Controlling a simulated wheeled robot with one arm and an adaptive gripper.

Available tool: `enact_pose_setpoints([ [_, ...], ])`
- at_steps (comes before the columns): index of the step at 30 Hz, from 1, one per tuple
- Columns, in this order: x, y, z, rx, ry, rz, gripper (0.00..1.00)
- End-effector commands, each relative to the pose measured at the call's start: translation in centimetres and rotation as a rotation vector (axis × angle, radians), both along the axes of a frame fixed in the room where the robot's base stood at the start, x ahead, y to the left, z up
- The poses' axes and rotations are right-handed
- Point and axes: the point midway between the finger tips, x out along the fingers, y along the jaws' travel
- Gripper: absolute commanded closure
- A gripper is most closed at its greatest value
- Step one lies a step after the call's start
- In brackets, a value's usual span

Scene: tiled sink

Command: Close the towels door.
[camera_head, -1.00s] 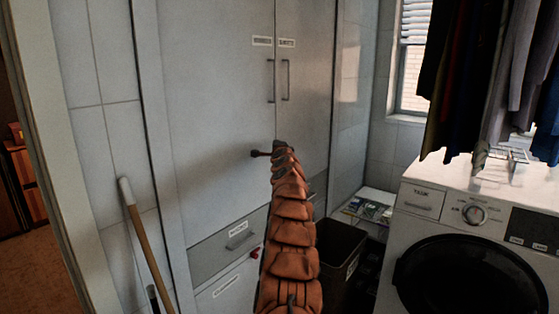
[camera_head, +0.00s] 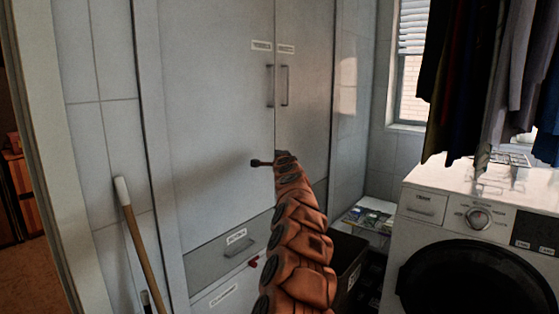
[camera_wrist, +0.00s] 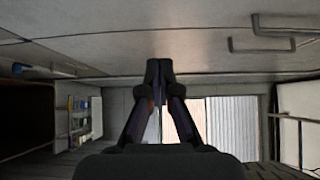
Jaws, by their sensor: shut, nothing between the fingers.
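The tall grey cabinet has a left door (camera_head: 215,110) and a right door (camera_head: 306,115), each with a small label and a vertical bar handle near the middle seam. The label print is too blurred to tell which one reads towels. Both doors look flush or nearly so; a small gap cannot be ruled out. My gripper (camera_head: 260,162) is in front of the left door, below the handles, and points left. In the wrist view my gripper (camera_wrist: 158,68) is shut and empty, close to the door surface, with the two handles (camera_wrist: 262,45) at upper right.
Below the doors is a labelled drawer (camera_head: 238,247). A dark bin (camera_head: 348,262) stands right of my arm. A white washing machine (camera_head: 425,235) is at right, under hanging clothes (camera_head: 490,80). A wooden-handled pole (camera_head: 140,240) leans at left.

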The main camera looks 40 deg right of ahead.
Motion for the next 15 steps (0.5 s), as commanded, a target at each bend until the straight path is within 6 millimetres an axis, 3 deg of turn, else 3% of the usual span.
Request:
enact_pose_setpoints([
  [15,-2.0,0.9,0.2,0.001,-0.004,-0.002,1.00],
])
